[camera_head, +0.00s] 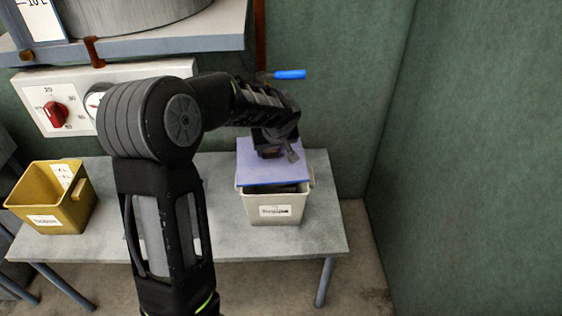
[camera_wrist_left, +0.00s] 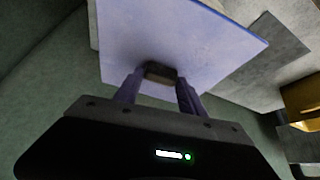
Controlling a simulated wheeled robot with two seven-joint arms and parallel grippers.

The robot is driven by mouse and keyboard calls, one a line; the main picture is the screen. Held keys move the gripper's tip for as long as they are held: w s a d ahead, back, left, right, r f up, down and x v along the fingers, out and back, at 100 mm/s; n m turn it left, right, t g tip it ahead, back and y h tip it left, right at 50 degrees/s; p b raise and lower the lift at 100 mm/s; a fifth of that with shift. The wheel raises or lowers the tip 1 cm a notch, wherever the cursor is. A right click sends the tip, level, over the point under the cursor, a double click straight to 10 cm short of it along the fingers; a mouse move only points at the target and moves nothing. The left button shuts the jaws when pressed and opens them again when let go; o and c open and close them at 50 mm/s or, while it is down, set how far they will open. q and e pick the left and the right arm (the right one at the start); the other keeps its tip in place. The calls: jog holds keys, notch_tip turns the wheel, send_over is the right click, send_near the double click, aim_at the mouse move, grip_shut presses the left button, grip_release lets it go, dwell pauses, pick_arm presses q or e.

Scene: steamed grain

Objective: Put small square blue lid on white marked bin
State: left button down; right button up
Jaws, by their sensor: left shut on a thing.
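The small square blue lid (camera_head: 268,172) is over the top of the white marked bin (camera_head: 274,208) at the right of the table. A dark gap shows between the lid's front edge and the bin's rim, so the front of the bin is uncovered. Whether the lid touches the rim behind is hidden. My left gripper (camera_head: 272,150) is above the lid, shut on its dark handle. In the left wrist view the lid (camera_wrist_left: 175,40) fills the top, with the handle between the two fingers (camera_wrist_left: 160,85). My right gripper is not in view.
A yellow labelled bin (camera_head: 55,200) stands at the left end of the grey table (camera_head: 325,225). A control panel with a red knob (camera_head: 56,113) is on the back wall. A green wall (camera_head: 480,150) closes the right side.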

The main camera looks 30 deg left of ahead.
aim_at(275, 158)
pick_arm(q)
jog(key=shift+w+d+r+m, duration=0.1)
jog(key=shift+w+r+m, duration=0.2)
jog(key=shift+w, duration=0.4)
jog(key=shift+f, duration=0.15)
jog(key=shift+f+b, duration=1)
jog(key=shift+f, duration=0.6)
jog(key=shift+f+b, duration=0.7)
jog(key=shift+b, duration=0.3)
jog(key=shift+b, duration=0.4)
jog(key=shift+f+b, duration=0.65)
jog(key=shift+b, duration=0.25)
jog(key=c, duration=0.6)
grip_release()
